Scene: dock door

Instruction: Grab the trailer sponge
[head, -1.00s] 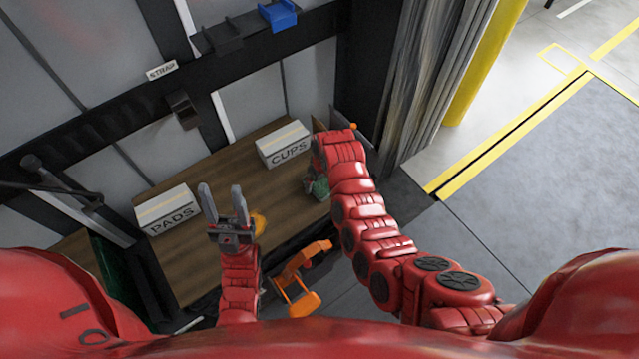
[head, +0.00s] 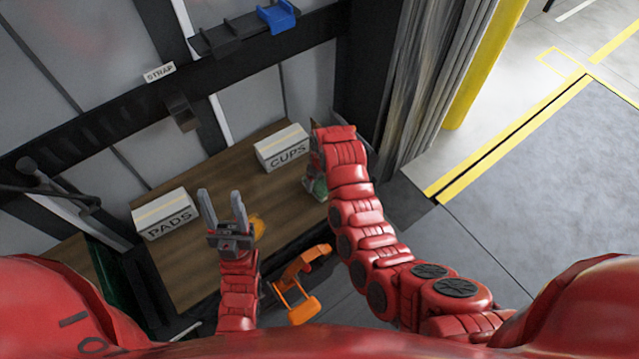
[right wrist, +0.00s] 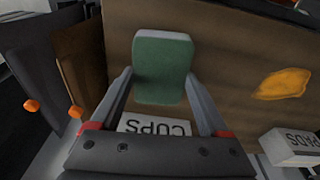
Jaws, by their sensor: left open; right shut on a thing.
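The sponge (right wrist: 163,68) is a green block with a pale edge. In the right wrist view it sits between the two fingers of my right gripper (right wrist: 160,78), which is shut on it. In the head view only a small green part of the sponge (head: 319,188) shows beside my right forearm, which hides most of that gripper. My left gripper (head: 221,196) is open and empty, with its fingers pointing up the picture over the wooden floor, right of the PADS box.
The wooden floor (head: 220,165) carries a white CUPS box (head: 281,147), a white PADS box (head: 163,213) and a flat yellow-orange thing (head: 257,226). An orange object (head: 299,285) stands by its near edge. The trailer wall closes the far side; a grey curtain (head: 410,85) hangs right.

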